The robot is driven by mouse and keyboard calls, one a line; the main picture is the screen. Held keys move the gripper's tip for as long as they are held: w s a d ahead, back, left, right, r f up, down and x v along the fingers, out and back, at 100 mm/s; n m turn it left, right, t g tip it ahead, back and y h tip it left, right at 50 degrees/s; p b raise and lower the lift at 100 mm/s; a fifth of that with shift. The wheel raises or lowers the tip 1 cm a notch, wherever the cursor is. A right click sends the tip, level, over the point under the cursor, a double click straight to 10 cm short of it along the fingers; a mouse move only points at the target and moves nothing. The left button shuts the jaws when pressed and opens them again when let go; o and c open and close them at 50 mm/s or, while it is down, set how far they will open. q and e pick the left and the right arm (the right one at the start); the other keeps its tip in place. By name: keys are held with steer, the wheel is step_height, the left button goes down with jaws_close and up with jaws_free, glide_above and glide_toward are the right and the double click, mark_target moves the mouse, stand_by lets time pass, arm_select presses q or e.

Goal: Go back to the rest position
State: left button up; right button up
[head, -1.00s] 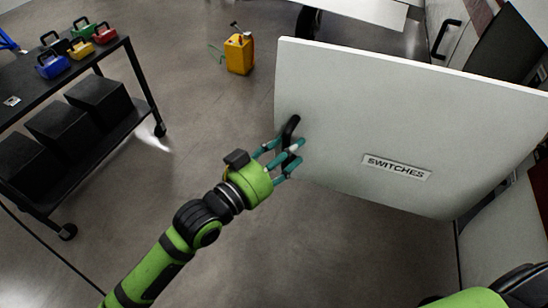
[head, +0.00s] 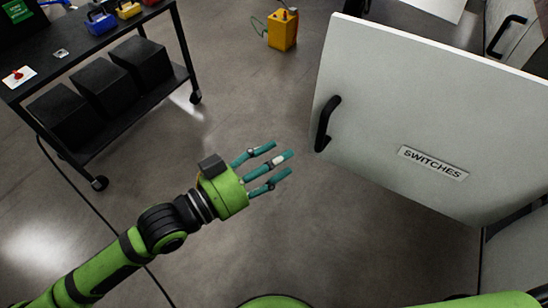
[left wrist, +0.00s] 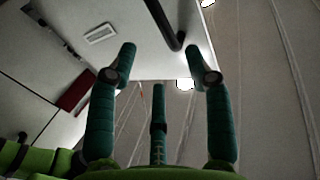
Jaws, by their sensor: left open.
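My left gripper (head: 283,167) is open and empty, its teal fingers spread, in the middle of the head view. It is to the left of and apart from the black handle (head: 326,124) on the white door (head: 420,110) marked "SWITCHES". The door stands swung open. In the left wrist view the fingers (left wrist: 160,75) are spread with nothing between them, and the dark handle (left wrist: 167,22) shows beyond them at the top. My right gripper is not in view.
A cable runs along the floor at left. The floor between cart and door is clear.

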arm_select(q)
steer(key=w+a+f+n+t+y+b, duration=0.1)
steer(key=w+a+f+n+y, duration=0.3)
steer(key=f, duration=0.7)
steer(key=w+a+f+n+t+y, duration=0.1)
steer(key=w+a+f+y, duration=0.3)
steer(key=f, duration=0.6)
steer(key=s+a+f+n+g+y, duration=0.1)
steer(key=a+f+y, duration=0.1)
steer(key=a+f, duration=0.45)
steer(key=s+a+f+n+g+y, duration=0.1)
steer(key=a+f, duration=0.2)
steer(key=f, duration=0.7)
steer(key=s+a+f+n+g+y+b, duration=0.1)
steer(key=s+a+f+g, duration=0.15)
steer(key=s+f, duration=0.4)
steer(key=s+a+f+g+y+b, duration=0.1)
steer(key=s+a+f+y, duration=0.15)
steer(key=s+f, duration=0.45)
steer(key=s+a+f+g, duration=0.1)
steer(key=s+f, duration=0.4)
steer(key=s, duration=0.6)
steer(key=s+a+f+n+g, duration=0.1)
steer(key=s+f+g, duration=0.3)
steer(key=s, duration=0.7)
steer(key=shift+s+f+y, duration=0.35)
steer(key=shift+s+f, duration=0.05)
steer(key=shift+f, duration=0.15)
steer(key=shift+a, duration=0.1)
steer(key=shift+c, duration=0.4)
